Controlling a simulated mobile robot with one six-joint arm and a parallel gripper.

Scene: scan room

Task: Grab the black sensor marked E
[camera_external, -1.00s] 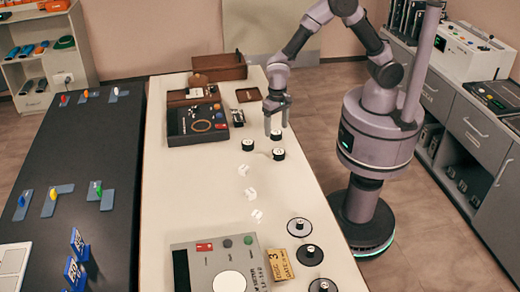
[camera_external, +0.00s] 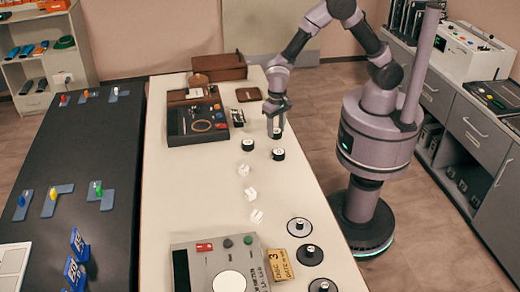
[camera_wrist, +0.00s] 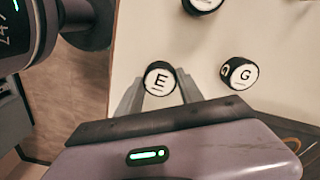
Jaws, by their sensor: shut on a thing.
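The black sensor marked E (camera_wrist: 160,79) is a short black cylinder with a white top lettered E. In the wrist view it sits between the two fingers of my gripper (camera_wrist: 161,92), which is shut on it. In the external view my gripper (camera_external: 276,125) is low over the far right part of the white table, and the E sensor (camera_external: 277,133) is partly hidden between the fingers.
A black sensor marked G (camera_wrist: 239,74) stands close by, right of my gripper in the wrist view. Another black sensor (camera_wrist: 203,4) is at the top edge. A dark tray (camera_external: 197,123) lies to the left. White pieces (camera_external: 250,194) lie nearer the camera.

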